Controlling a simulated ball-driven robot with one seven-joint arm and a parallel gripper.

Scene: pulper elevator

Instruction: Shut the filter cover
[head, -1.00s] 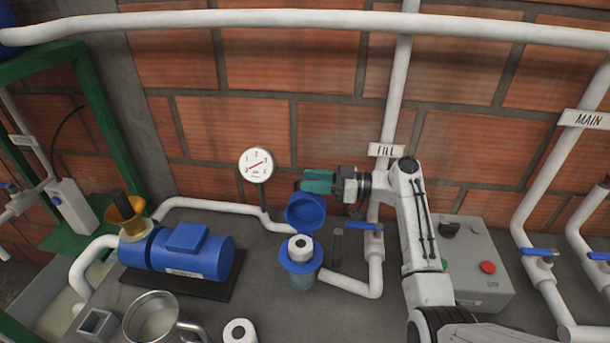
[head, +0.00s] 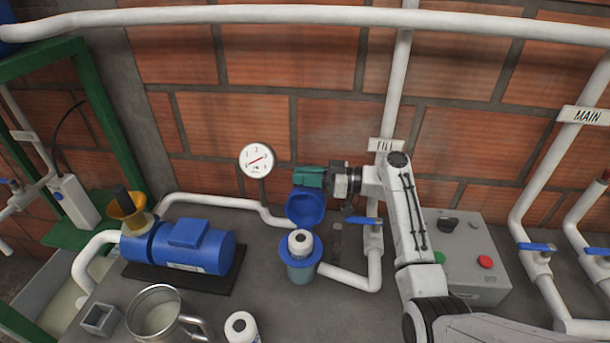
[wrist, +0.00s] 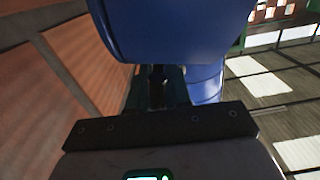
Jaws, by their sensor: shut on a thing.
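The blue filter cover (head: 306,208) stands tilted up behind the filter housing (head: 298,268), its hollow inside facing forward. The housing is open, and a white cartridge (head: 300,242) shows upright in its mouth. My gripper (head: 300,178), with teal fingers, is at the cover's top edge and shut on it. In the wrist view the blue cover (wrist: 175,30) fills the top, just beyond the fingers. The exact contact between fingers and rim is hidden.
A blue pump (head: 185,248) stands left of the filter. A blue-handled valve (head: 365,221) and a grey control box (head: 465,258) stand to the right. A metal jug (head: 160,315) and a second white cartridge (head: 241,326) are in front.

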